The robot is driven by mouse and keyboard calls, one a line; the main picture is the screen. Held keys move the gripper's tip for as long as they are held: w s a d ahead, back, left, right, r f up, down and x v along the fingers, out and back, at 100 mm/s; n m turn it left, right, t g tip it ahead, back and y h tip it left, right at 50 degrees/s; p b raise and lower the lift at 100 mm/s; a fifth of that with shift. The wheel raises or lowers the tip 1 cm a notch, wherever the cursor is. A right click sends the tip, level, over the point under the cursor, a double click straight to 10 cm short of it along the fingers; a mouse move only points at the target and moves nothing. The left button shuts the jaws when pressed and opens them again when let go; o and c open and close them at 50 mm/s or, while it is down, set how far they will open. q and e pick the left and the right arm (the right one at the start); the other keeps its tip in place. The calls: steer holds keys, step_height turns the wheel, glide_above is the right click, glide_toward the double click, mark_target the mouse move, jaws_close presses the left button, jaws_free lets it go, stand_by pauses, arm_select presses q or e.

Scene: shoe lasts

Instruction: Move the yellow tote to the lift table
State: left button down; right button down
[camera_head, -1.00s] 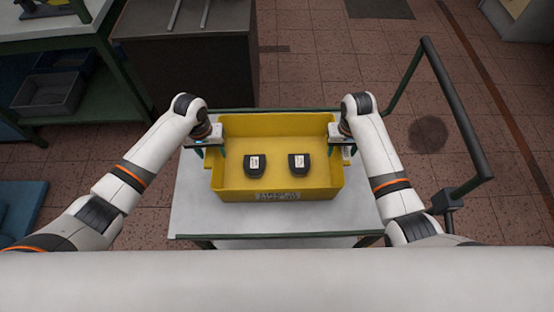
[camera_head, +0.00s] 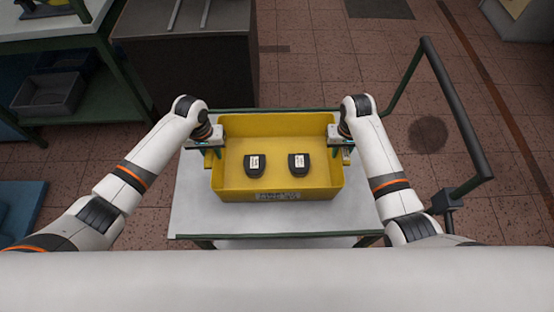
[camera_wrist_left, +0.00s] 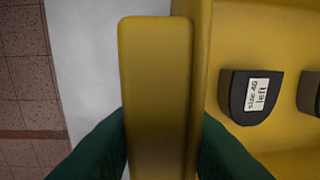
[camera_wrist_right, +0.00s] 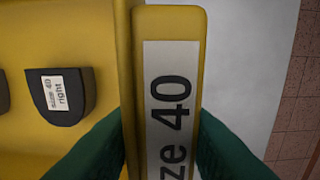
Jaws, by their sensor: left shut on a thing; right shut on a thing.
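The yellow tote (camera_head: 277,180) sits on or just over a white-topped cart in the head view; I cannot tell whether it touches. Two dark shoe lasts stand inside, one labelled size 40 left (camera_wrist_left: 249,96) and one size 40 right (camera_wrist_right: 60,97). My left gripper (camera_head: 214,143) is shut on the tote's left side handle, which fills the middle of the left wrist view (camera_wrist_left: 157,100). My right gripper (camera_head: 340,142) is shut on the right side handle, which carries a "size 40" label in the right wrist view (camera_wrist_right: 168,110). The lift table cannot be identified for sure.
The cart top (camera_head: 190,205) has bare room left and right of the tote. A black bar handle (camera_head: 456,110) rises at the right. A dark metal cabinet (camera_head: 185,65) stands behind left, beside a green shelf with grey bins (camera_head: 48,92). Tiled floor is free at the right.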

arm_select(q)
steer(key=shift+r, duration=0.15)
arm_select(e)
steer(key=shift+r, duration=0.1)
